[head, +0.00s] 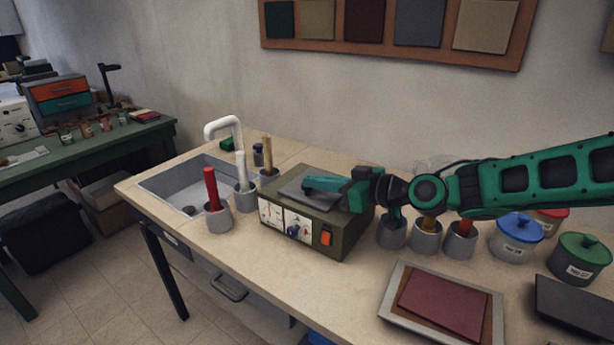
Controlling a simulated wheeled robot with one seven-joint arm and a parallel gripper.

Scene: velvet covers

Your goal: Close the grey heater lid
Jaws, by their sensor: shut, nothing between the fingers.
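The heater is an olive-brown box (344,244) with dials and an orange switch on its front, standing on the bench. Its grey lid (311,203) lies flat, or nearly flat, on top; I cannot tell whether a small gap is left beneath it. My gripper (306,184) is shut and empty, reaching in from the right. Its fingertips are over the lid, at or just above its surface; contact cannot be told. My green gripper body hides the lid's right part.
A sink (187,186) with a white tap (224,128) is to the left. A grey pot with a red handle (211,190) stands near the heater. Grey pots, lidded jars (517,236) and a tray with a maroon sheet (442,305) crowd the right. The bench's front strip is clear.

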